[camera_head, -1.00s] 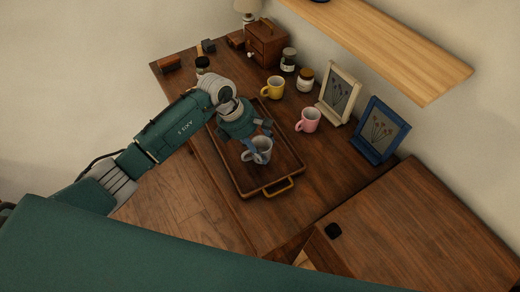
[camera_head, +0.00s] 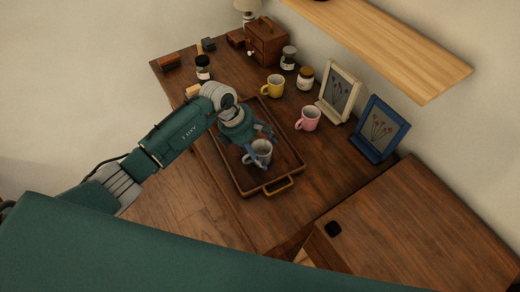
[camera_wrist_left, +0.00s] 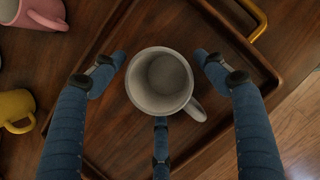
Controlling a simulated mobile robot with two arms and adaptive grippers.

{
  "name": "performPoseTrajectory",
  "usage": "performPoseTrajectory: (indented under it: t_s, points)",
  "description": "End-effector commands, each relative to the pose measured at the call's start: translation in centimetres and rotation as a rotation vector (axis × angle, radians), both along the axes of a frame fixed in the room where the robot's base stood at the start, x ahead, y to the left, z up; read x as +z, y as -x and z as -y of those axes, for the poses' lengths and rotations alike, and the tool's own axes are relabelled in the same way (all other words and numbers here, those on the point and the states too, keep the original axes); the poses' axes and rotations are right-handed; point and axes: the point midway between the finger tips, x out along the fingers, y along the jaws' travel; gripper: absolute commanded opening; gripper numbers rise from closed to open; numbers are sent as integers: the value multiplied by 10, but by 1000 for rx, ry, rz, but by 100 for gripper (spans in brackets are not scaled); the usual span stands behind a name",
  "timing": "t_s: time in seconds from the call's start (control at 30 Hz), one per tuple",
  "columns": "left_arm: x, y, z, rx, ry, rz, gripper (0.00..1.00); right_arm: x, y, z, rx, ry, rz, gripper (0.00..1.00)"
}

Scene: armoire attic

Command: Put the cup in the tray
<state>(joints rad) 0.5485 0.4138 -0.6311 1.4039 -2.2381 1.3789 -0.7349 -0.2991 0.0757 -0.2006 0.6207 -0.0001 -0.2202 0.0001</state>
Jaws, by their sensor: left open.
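A pale grey cup (camera_head: 262,155) stands upright inside the brown wooden tray (camera_head: 240,182), near its front end. In the left wrist view the cup (camera_wrist_left: 160,82) is seen from above, empty, with its handle towards the lower right. My left gripper (camera_head: 259,146) is open above and around the cup. In the left wrist view its blue fingers spread on both sides and below the cup, with gaps at the sides; whether the lower finger touches it I cannot tell. A pink cup (camera_head: 308,119) and a yellow cup (camera_head: 273,86) stand beside the tray. My right gripper is not in view.
A cream picture frame (camera_head: 338,92) and a blue one (camera_head: 378,130) stand behind the cups. Jars (camera_head: 305,78) and a small drawer box (camera_head: 267,42) stand at the back. A wall shelf (camera_head: 390,45) overhangs.

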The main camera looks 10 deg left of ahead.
Motion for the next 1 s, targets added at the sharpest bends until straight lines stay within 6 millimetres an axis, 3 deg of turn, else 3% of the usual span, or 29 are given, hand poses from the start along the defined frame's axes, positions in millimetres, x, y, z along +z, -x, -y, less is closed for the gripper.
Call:
performPoseTrajectory:
  t_s: [0.17,0.6,0.8,1.0]
  points:
    - [15,0,-7,0,-2,4,73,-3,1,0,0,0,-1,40]
    - [96,11,-38,0,-2,4,73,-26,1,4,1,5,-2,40]
    - [112,13,-43,0,0,0,73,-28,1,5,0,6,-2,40]
    - [113,14,-44,0,0,-1,73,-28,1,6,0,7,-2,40]
